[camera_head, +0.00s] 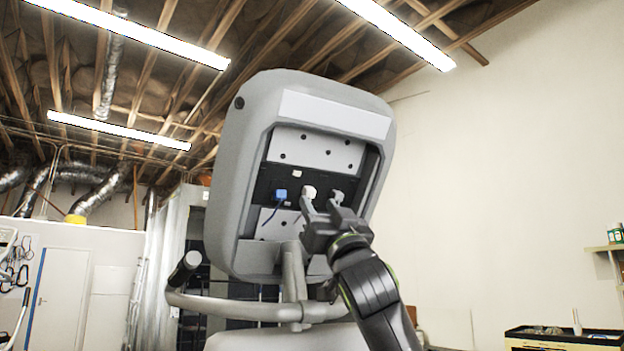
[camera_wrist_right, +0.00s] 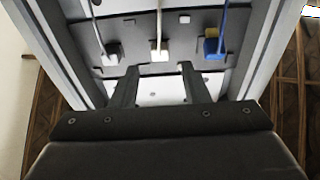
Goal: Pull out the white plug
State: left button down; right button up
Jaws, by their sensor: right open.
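The white plug (camera_head: 309,191) sits in the dark socket strip inside the open back of the grey console (camera_head: 245,190). It also shows in the right wrist view (camera_wrist_right: 158,55), with a cream cable. My right gripper (camera_head: 324,207) is open, its fingers pointing at the strip. In the right wrist view the fingertips (camera_wrist_right: 158,68) stand to either side of the white plug's line, with a gap between them and nothing held. Whether they overlap the plug in depth is unclear. My left gripper is not in view.
A blue plug (camera_head: 281,194) and a grey plug (camera_head: 336,197) sit close on either side of the white one. The console's raised frame surrounds the recess. A curved grey handlebar (camera_head: 240,309) runs below. Open room lies to the right, before the white wall.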

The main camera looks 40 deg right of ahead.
aim_at(311, 193)
jog(key=shift+p+x, duration=1.55)
jog(key=shift+x, duration=1.2)
jog(key=shift+c, duration=0.4)
grip_shut()
